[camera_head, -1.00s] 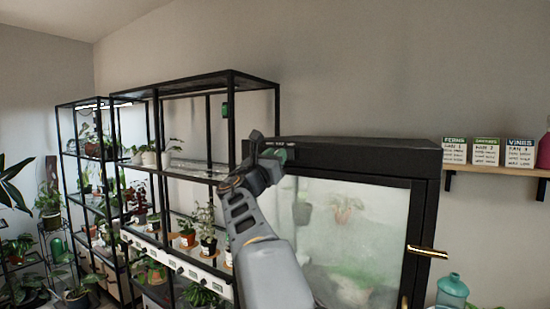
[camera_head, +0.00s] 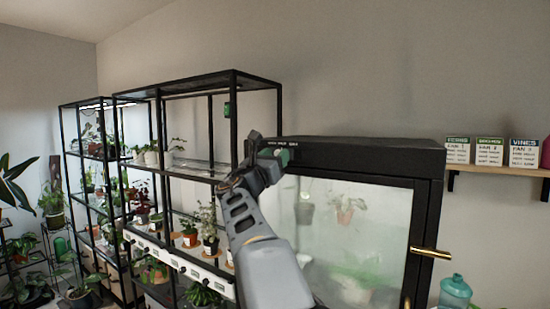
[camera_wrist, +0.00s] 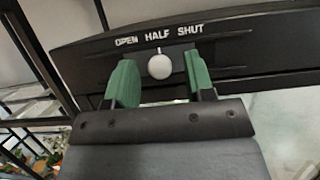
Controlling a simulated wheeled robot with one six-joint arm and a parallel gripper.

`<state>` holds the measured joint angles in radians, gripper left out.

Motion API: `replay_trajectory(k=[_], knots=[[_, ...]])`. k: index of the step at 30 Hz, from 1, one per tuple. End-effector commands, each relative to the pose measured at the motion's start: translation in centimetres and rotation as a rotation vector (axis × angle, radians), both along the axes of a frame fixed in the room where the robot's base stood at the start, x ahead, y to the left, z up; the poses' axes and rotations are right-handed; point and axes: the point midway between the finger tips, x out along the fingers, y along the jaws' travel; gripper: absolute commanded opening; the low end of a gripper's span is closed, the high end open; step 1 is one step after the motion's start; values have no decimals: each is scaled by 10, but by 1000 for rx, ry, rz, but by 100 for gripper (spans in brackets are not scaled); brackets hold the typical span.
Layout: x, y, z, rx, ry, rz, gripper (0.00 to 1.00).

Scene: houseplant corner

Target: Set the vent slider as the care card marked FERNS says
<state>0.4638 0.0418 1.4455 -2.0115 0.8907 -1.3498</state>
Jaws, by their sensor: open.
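The vent slider's white round knob (camera_wrist: 160,67) shows in the wrist view under the HALF label, on a dark panel lettered OPEN HALF SHUT from left to right. My gripper (camera_wrist: 160,82) is open, its green-padded fingers standing on either side of the knob, with gaps visible. I cannot tell how deep they reach around it.
Two more cards, the middle one (camera_head: 489,152) and VINES (camera_head: 524,153), stand on the wooden shelf (camera_head: 500,170). The cabinet's glass door (camera_head: 350,240) has a brass handle (camera_head: 430,252). Black plant racks (camera_head: 232,110) stand close at left. A teal bottle (camera_head: 454,292) is at lower right.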

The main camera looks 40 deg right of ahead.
Motion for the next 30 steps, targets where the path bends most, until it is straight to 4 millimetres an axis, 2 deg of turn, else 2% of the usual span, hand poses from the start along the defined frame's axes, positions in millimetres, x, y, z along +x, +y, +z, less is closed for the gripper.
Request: replay_trajectory(k=[5, 12, 18, 24, 30], knots=[[-5, 23, -13, 0, 0, 4, 49], [-16, 68, -32, 0, -1, 6, 49], [-25, 99, -44, 0, -1, 4, 49], [-29, 116, -50, 0, -1, 3, 49], [-30, 121, -52, 0, 0, 1, 49]])
